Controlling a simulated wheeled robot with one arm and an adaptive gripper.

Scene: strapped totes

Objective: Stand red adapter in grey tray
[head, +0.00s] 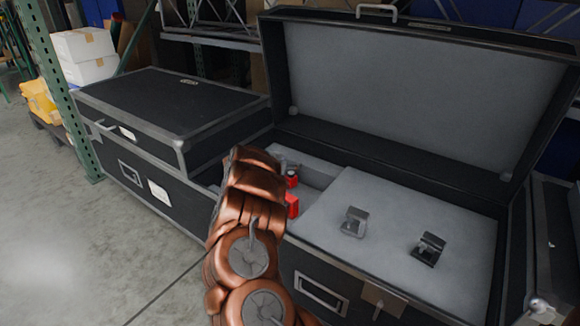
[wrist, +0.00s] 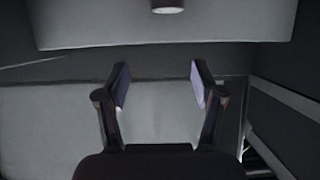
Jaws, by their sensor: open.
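Red parts (head: 292,206) show just right of my arm in the head view, at the left recess of the open case. A smaller red and dark part (head: 291,179) shows just above them. My arm hides much there, so I cannot tell whether either is the red adapter. The grey recess (head: 318,181) may be the grey tray; I cannot tell. In the wrist view my gripper (wrist: 158,78) is open, with nothing between its fingers, above a pale grey surface. In the head view my arm hides most of it.
A grey bracket-like piece (head: 354,221) and a black one (head: 431,248) stand on the raised grey panel at right. The case's lid (head: 420,90) stands open behind. A closed black case (head: 170,105) is at left. A grey cylinder end (wrist: 167,5) shows at the wrist view's top.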

